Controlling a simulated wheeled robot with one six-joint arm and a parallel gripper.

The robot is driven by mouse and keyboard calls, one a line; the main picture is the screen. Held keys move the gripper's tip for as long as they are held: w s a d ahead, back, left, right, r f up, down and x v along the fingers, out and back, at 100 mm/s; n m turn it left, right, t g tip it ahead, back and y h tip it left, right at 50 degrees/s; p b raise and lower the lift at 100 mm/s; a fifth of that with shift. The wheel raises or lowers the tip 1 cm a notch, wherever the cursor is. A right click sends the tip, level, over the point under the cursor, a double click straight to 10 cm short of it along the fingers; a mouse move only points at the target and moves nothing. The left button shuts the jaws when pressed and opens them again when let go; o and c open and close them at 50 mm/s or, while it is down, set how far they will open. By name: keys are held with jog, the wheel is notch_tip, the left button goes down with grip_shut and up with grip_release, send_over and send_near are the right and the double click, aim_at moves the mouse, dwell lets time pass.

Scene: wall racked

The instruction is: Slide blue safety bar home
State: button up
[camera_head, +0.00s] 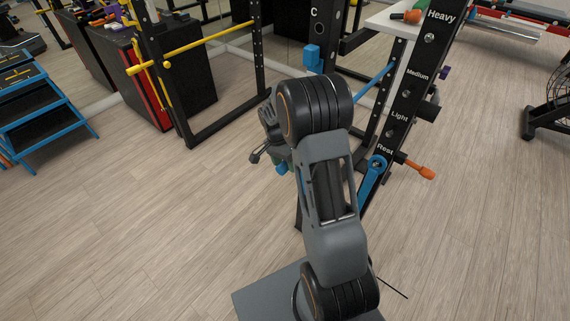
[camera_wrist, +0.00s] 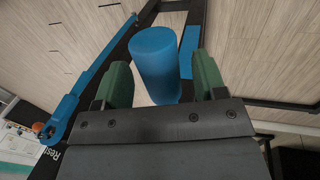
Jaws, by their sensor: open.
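A blue cylinder (camera_wrist: 156,62), which looks like the end or grip of the blue safety bar, stands between the two green fingers of my gripper (camera_wrist: 163,80) in the wrist view. The fingers are apart, with a gap visible on the cylinder's left; I cannot tell whether either touches it. A straight blue piece (camera_wrist: 188,48) runs just right of the cylinder, partly hidden by the right finger. In the head view, my gripper (camera_head: 268,150) is mostly hidden by my arm, with a small blue part (camera_head: 282,168) beside it. A blue bar (camera_head: 374,84) spans the rack behind my arm.
A black post (camera_head: 410,85) labelled Heavy, Medium, Light and Rest stands right of my arm. It carries a blue lever (camera_head: 371,180) and an orange-tipped handle (camera_head: 421,170). A yellow-barred rack (camera_head: 180,50) and blue steps (camera_head: 37,105) stand left. Floor at left front is clear.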

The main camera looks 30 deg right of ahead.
jog(key=shift+f, duration=0.2)
jog(key=shift+c, duration=0.4)
grip_shut()
